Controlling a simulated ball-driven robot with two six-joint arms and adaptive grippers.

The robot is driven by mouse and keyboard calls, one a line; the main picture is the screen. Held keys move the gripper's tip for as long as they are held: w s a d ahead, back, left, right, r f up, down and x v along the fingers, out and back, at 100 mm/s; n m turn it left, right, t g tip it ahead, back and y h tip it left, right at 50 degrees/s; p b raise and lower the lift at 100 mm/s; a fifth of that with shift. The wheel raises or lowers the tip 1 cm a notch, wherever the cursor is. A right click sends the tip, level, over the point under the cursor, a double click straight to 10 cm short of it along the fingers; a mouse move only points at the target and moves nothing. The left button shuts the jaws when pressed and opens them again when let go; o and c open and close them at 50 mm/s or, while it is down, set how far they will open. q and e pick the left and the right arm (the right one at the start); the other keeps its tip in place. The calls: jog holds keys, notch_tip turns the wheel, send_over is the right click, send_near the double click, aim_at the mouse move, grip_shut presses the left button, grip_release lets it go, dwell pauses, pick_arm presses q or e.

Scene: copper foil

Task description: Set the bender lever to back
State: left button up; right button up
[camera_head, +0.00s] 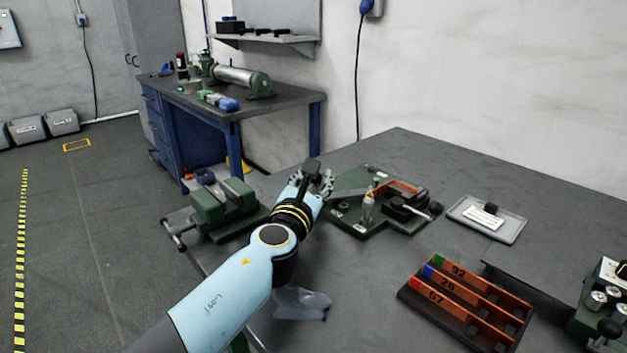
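The bender (350,222) is a green base plate on the dark table, with a pale upright post, an orange copper-coloured strip and a black block on it. A bar with a dark knob (436,208) sticks out at its right side; it looks like the lever, but I cannot be sure. My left gripper (322,180) is at the far left corner of the bender, beside or just over the plate's edge. Its fingers are small and overlap, so I cannot tell whether they are open or touch anything. My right gripper is out of view.
A green vise (222,205) stands left of my arm. A grey tray with a label (488,219) lies right of the bender. A rack with numbered orange slots (468,300) is in front. Another green device (606,300) is at the right edge.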

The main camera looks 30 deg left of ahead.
pick_arm(q)
grip_shut()
jog(key=w+h, duration=0.1)
jog(key=w+a+m+h+b, duration=0.1)
jog(key=a+m+h+b, duration=0.1)
jog(key=shift+w+a+f+t+h, duration=0.2)
jog(key=shift+w+f+t+h, duration=0.1)
jog(key=shift+w+h, duration=0.1)
jog(key=shift+w+a+r+m+h+b, duration=0.2)
jog(key=shift+w+m+h+b, duration=0.15)
jog(key=shift+w+m+h, duration=0.2)
jog(key=shift+s, duration=0.1)
jog(key=o, duration=0.7)
grip_release()
jog(key=shift+c, duration=0.2)
